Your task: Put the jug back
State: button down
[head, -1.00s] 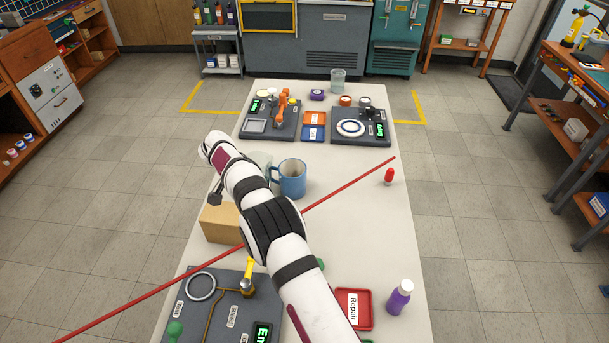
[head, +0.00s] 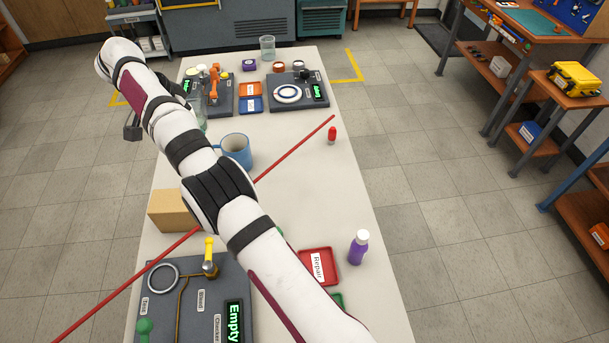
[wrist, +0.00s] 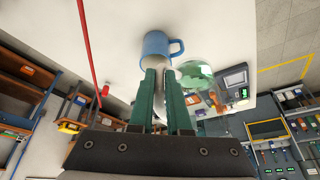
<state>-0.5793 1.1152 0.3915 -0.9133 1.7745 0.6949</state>
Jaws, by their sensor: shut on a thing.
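The clear, greenish glass jug (wrist: 197,76) is beside the fingertips of my gripper (wrist: 165,74) in the wrist view. The gripper is shut on it, seemingly at its handle, though the exact contact is hard to see. In the head view my arm covers the gripper and most of the jug; a strip of glass (head: 201,117) shows beside the arm, left of and beyond the blue mug (head: 236,151). The mug also shows in the wrist view (wrist: 156,46), close to the fingertips. Whether the jug touches the table is unclear.
A long red rod (head: 292,152) crosses the table diagonally under my arm. A cardboard box (head: 170,211), grey checker board (head: 165,305), red Repair tray (head: 320,262) and purple bottle (head: 358,248) are nearer. Two grey stations and a glass beaker (head: 267,47) stand farther back. The table's right side (head: 310,195) is mostly clear.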

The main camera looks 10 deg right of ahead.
jog(key=d+r+m, duration=0.2)
jog(key=d, duration=1.9)
jog(key=s+d+f+m+g+h, duration=0.1)
jog(key=s+d+f+m, duration=0.1)
jog(key=s+d, duration=1)
jog(key=w+a+f, duration=0.2)
jog(key=a+f, duration=0.1)
jog(key=f, duration=0.2)
jog(key=w+a+f, duration=0.2)
jog(key=a+f, duration=0.1)
jog(key=f, duration=0.2)
jog(key=w+a+f, duration=0.2)
jog(key=a+f, duration=0.1)
jog(key=f, duration=0.3)
jog(key=shift+w+f, duration=0.1)
jog(key=shift+w, duration=0.05)
jog(key=shift+f, duration=0.1)
